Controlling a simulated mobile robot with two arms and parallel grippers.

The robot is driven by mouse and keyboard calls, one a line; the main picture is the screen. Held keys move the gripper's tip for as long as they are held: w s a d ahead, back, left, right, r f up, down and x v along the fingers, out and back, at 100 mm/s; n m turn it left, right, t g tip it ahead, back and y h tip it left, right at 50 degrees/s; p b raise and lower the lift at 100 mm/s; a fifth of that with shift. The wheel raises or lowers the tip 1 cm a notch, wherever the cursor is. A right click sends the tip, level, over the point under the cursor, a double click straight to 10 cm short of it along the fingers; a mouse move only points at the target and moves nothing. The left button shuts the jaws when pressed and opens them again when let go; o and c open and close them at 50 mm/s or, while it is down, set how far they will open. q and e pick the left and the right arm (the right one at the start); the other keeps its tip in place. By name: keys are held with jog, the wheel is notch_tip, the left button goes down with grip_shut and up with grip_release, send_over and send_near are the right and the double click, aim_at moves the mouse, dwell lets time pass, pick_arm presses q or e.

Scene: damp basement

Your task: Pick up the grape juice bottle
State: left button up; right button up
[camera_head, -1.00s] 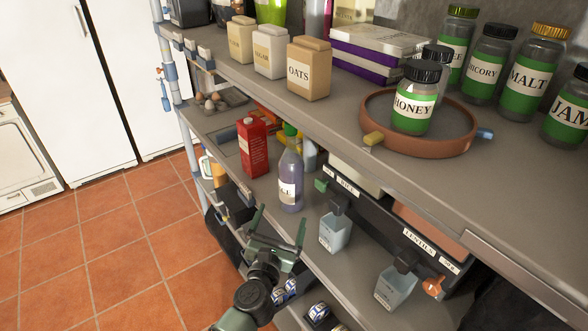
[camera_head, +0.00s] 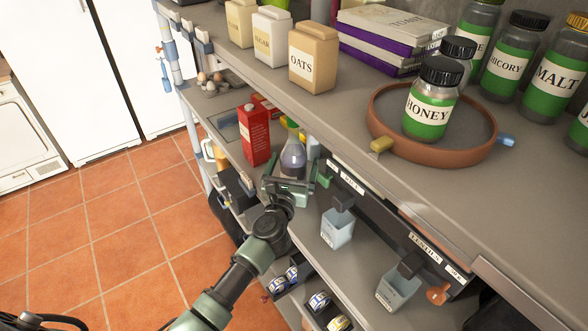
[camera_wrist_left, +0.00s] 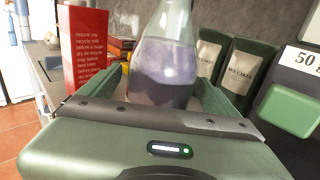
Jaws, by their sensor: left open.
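The grape juice bottle (camera_head: 292,158) is clear with purple liquid and stands upright on the middle shelf (camera_head: 226,132), right of a red carton (camera_head: 254,136). My left gripper (camera_head: 291,180) is open at the bottle, its fingers reaching to either side of the bottle's lower part. In the left wrist view the bottle (camera_wrist_left: 165,68) stands between the two green fingers, just beyond the palm. Its base and label are hidden by my gripper. I cannot tell whether the fingers touch it. My right gripper is not in view.
The upper shelf overhangs at the right, with an oats canister (camera_head: 313,58) and a honey jar (camera_head: 431,98) in a round brown tray (camera_head: 385,146). Dark bins (camera_head: 390,217) with scoops (camera_head: 337,228) are right of the bottle. The red carton also shows close by in the left wrist view (camera_wrist_left: 83,45).

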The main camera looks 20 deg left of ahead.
pick_arm(q)
jog(key=shift+s+r, duration=0.1)
jog(key=c, duration=0.5)
grip_shut()
jog(key=shift+r, duration=0.2)
